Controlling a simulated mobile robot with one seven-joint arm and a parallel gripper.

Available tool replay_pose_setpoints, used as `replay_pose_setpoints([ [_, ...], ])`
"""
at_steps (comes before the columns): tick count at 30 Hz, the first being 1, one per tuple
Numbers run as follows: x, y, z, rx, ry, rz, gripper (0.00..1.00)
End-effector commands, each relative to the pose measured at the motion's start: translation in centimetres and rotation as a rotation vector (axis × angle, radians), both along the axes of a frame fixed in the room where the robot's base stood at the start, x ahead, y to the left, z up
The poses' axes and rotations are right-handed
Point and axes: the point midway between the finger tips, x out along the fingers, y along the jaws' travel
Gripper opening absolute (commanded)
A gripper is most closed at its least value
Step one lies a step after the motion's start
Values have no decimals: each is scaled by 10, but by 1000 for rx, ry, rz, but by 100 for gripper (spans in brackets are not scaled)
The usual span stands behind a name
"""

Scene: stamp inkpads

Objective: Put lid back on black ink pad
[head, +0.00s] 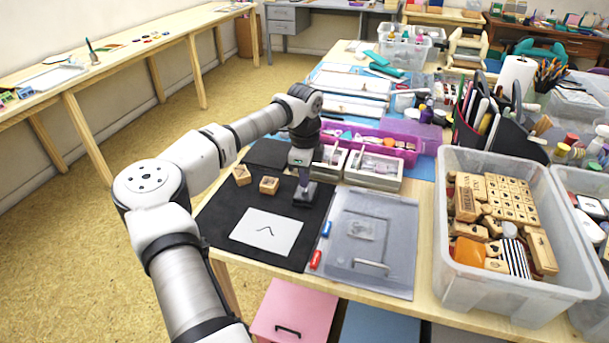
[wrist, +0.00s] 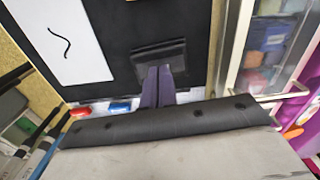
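The black ink pad (head: 312,197) is a small dark block on the black mat, right of the two wooden stamps. It also shows in the wrist view (wrist: 150,52), as a dark rectangle with a step along it. I cannot tell its lid apart from its base. My gripper (head: 303,183) points down with its purple fingers over this block. In the wrist view the fingers (wrist: 158,72) are side by side, almost together, with their tips at the block's near part. Whether they touch it or pinch a thin part is hidden.
The black mat (head: 222,218) holds wooden stamps (head: 242,175) (head: 269,186) and white paper (head: 266,231) with a black mark. Small blue (head: 326,229) and red (head: 315,260) items lie beside a clear grey case (head: 370,245). White boxes (head: 373,172) stand close behind my gripper.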

Motion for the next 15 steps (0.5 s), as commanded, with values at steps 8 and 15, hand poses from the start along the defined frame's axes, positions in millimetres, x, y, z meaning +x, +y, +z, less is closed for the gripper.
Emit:
replay_pose_setpoints([
  [8,0,0,-10,0,0,0,0],
  [15,0,0,-17,0,0,0,0],
])
